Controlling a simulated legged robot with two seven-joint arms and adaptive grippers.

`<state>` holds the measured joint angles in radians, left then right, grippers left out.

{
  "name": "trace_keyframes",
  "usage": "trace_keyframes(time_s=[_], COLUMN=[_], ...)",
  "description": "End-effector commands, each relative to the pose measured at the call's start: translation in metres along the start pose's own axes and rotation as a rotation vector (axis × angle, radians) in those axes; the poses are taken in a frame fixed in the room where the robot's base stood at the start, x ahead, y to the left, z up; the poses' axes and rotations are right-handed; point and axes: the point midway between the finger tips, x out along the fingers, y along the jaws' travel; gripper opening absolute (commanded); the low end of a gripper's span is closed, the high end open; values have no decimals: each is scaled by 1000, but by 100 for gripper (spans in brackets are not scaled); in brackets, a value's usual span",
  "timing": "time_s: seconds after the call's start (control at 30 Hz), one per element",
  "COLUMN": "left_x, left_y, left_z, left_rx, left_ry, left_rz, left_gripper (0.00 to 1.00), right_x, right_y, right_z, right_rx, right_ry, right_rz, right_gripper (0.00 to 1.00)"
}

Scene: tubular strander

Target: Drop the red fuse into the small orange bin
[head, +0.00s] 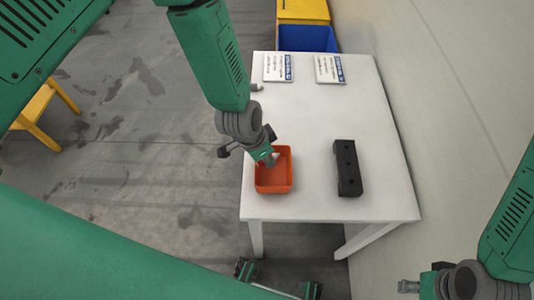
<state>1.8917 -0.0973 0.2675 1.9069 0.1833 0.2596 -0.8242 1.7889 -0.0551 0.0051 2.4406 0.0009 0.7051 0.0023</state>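The small orange bin (289,178) stands on the near left part of the white table, its open top facing up.
The white table (308,120) also holds a black block with holes (348,168) right of the bin and two printed sheets (278,67) at the far end. A blue bin (308,38) stands behind the table. A wall (430,90) runs along the right.

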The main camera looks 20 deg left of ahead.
Motion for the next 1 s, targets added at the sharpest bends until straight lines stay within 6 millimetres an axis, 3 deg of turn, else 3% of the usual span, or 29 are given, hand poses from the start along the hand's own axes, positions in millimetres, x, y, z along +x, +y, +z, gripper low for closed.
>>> trace_keyframes(time_s=[0.13, 0.17, 0.2, 0.23, 0.67, 1.0], left_x=[0, 0, 0, 0, -10, -78], left_y=[1, 1, 0, 0, -2, 2], left_z=[-2, -2, -2, -1, 0, -6], left_rx=[2, 2, 2, 1, 0, 4], left_ry=[-1, -1, -1, -1, 2, -1], left_rz=[-1, -1, 0, 0, 1, -4], left_gripper=[0, 23, 37, 44, 44, 44], right_x=[-1, -1, -1, -1, -2, -1], right_y=[0, 0, 0, 0, -2, 1], right_z=[0, 0, 0, 0, 3, 3], right_rx=[0, 0, 1, 1, 1, 1], right_ry=[0, 0, 0, 0, 3, 3], right_rz=[0, 0, 0, 1, 3, 0], right_gripper=[40, 40, 40, 40, 40, 40])
